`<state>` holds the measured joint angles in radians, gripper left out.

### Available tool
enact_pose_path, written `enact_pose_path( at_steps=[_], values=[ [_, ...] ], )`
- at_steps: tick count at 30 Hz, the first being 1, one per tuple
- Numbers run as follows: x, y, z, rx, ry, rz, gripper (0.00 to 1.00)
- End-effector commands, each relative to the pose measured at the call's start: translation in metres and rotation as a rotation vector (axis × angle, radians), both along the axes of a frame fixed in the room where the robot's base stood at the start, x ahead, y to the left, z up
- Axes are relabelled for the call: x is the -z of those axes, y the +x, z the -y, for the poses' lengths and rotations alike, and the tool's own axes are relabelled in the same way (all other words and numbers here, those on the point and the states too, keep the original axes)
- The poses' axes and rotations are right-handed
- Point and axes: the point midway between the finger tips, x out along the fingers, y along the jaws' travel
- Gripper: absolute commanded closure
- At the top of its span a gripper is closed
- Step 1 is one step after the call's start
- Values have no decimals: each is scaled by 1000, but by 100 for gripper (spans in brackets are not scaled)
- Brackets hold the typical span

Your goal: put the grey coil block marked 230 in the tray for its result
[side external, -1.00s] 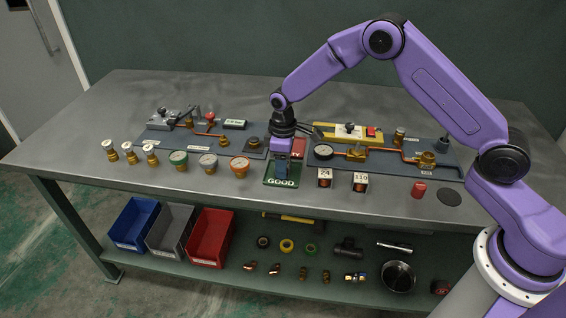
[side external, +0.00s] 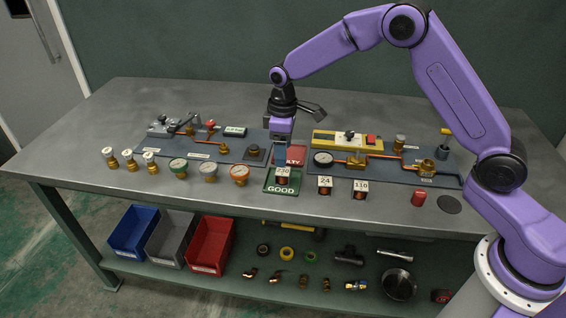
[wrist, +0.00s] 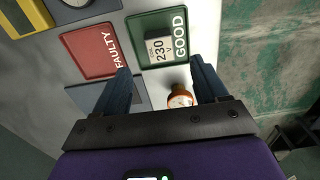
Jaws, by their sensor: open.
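The grey coil block marked 230 (side external: 283,173) sits in the green GOOD tray (side external: 281,190) near the front of the bench. In the wrist view, the block (wrist: 159,49) lies inside the green tray (wrist: 141,27), label facing me. My gripper (side external: 282,153) is just above the block, pointing down. The wrist view shows my gripper (wrist: 163,80) with its two blue fingers spread and nothing between them; the block is clear of both fingertips. The red FAULTY tray (side external: 297,153) is behind the GOOD tray, partly hidden by my gripper in the side view.
Blocks marked 24 (side external: 325,185) and 110 (side external: 360,189) stand to the right. Gauges, including an orange one (side external: 239,174), stand to the left. A board with a yellow unit (side external: 340,140) and copper piping is behind right. Bins (side external: 210,245) are on the lower shelf.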

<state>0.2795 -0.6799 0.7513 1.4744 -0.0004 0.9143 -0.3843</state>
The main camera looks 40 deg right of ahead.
Motion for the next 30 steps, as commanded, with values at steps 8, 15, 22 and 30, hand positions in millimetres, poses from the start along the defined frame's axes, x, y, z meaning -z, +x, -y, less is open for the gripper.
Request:
enact_pose_path(
  at_steps=[8,15,22,30],
  values=[
    [-36,0,0,-1,1,1,28],
    [-42,0,0,-1,-1,-1,28],
    [-55,-25,-8,-24,1,1,28],
    [-91,-127,-16,-107,8,9,28]
  ],
)
